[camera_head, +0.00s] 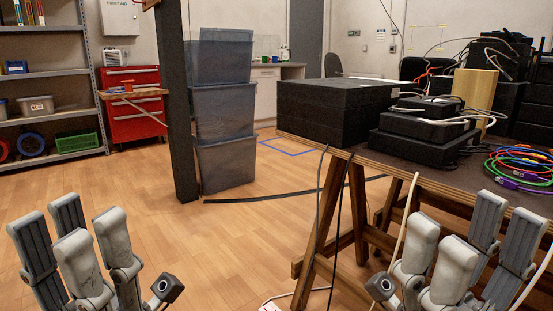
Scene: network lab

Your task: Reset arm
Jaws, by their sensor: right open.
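My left gripper (68,222) is at the lower left, its fingers pointing up. It is open, with nothing between the fingers, and stands in front of bare wooden floor. My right gripper (475,222) is at the lower right, also with fingers up. It is open and empty, in front of the near edge of the wooden table (385,163). Both grippers look much alike, as mirror images. Most of both arms is outside the view.
The table carries black boxes (335,113), stacked network devices (425,127) and coloured cables (520,165). Cables hang over its edge near my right gripper. Stacked grey bins (226,165) stand beside a dark post (178,130). The floor between my grippers is mostly clear.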

